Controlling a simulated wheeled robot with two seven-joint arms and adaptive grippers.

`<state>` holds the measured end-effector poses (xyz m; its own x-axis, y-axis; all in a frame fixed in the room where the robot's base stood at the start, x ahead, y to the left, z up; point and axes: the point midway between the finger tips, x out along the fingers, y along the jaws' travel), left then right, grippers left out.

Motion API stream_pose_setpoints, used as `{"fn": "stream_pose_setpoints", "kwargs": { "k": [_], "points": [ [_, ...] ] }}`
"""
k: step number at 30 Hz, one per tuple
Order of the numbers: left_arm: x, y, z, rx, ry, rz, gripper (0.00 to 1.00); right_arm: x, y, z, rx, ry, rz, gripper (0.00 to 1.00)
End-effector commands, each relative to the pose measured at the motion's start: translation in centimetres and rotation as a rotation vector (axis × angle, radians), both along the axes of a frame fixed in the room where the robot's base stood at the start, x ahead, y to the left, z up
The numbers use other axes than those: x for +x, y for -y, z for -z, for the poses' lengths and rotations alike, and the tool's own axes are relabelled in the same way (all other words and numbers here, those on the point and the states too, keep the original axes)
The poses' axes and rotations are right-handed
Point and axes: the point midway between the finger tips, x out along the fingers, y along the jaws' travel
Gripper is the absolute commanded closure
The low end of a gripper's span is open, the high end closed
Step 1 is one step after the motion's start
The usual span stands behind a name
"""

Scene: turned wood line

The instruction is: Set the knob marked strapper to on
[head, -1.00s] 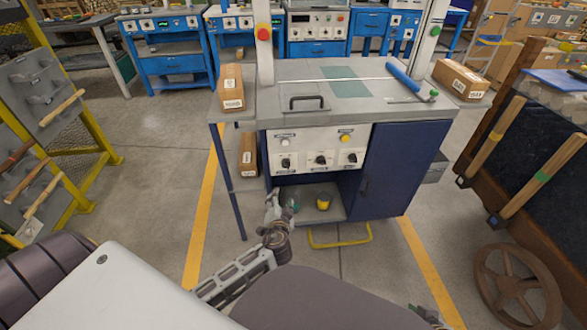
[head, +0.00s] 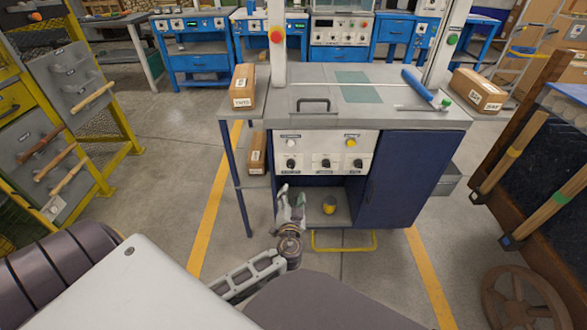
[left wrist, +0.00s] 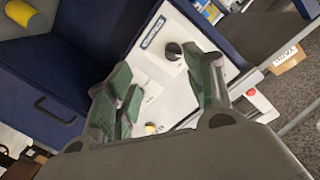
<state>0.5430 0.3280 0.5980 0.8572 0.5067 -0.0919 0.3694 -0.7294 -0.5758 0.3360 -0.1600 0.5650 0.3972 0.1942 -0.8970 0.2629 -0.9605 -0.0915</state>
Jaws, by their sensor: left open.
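The white control panel (head: 308,151) on the blue strapping bench carries three black knobs: left (head: 291,163), middle (head: 326,163) and right (head: 357,164). Their labels are too small to read in the head view, so I cannot tell which one is marked strapper. My left gripper (head: 291,197) is open and empty, just below the panel's left end, in front of the lower shelf. In the left wrist view, a black knob (left wrist: 173,51) with a label plate (left wrist: 152,31) shows beyond the open green-padded fingers (left wrist: 163,88), apart from them. My right gripper is out of view.
A yellow floor-level bar (head: 345,248) runs below. Cartons (head: 243,88) sit at the bench's left side. The floor in front is partly clear.

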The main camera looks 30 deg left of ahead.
Motion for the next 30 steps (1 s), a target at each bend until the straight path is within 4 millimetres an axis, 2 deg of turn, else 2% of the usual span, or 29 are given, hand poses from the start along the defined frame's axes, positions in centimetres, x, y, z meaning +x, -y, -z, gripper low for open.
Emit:
{"fn": "stream_pose_setpoints", "kwargs": {
  "k": [16, 24, 30],
  "points": [
    [0.0, -0.3, -1.9, -0.123, 0.177, -0.018, 0.47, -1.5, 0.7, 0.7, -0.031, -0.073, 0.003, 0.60],
    [-0.1, -0.4, -2.0, -0.302, 0.289, -0.035, 0.47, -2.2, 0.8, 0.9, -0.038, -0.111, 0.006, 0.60],
    [-0.1, -0.4, -2.0, -0.353, 0.318, -0.037, 0.47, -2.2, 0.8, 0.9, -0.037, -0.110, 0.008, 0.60]
  ]
}}
